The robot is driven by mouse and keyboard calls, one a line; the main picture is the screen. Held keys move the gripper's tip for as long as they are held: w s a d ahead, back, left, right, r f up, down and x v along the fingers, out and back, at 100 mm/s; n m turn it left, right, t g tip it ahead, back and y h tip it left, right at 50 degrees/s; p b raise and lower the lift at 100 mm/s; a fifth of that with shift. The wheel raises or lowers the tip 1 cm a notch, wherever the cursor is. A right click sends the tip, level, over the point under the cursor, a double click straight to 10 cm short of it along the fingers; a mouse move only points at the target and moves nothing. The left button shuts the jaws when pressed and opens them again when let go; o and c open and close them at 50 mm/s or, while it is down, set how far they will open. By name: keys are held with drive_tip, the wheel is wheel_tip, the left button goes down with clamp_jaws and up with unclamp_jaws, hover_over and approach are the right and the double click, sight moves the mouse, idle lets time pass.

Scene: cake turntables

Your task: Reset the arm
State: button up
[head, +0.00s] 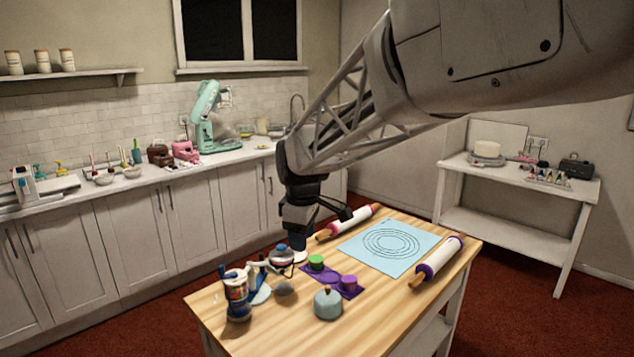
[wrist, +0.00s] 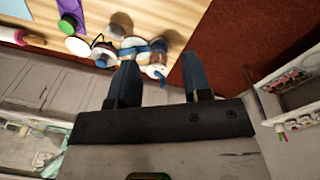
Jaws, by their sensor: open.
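My gripper (wrist: 162,60) shows in the wrist view with its two dark blue fingers well apart and nothing between them. In the head view my arm reaches in from the upper right, and the dark gripper end (head: 300,213) hangs over the left back edge of the wooden table (head: 390,290). Its fingertips are hard to make out there. It appears apart from the things on the table.
A counter (head: 140,180) stands behind; a white shelf table (head: 520,176) stands right.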

drive_tip(key=s+d+f+m, duration=0.1)
drive_tip(key=s+d+m, duration=0.6)
drive_tip(key=s+d, duration=0.4)
drive_tip(key=s+d+f+m+t, duration=0.1)
drive_tip(key=s+d+m, duration=0.6)
drive_tip(key=s, duration=1.4)
drive_tip(key=d+f, duration=0.1)
drive_tip(key=d, duration=0.3)
drive_tip(key=shift+s+f+m+t, duration=0.2)
drive_tip(key=shift+s+m+t, duration=0.1)
drive_tip(key=shift+s+m, duration=0.1)
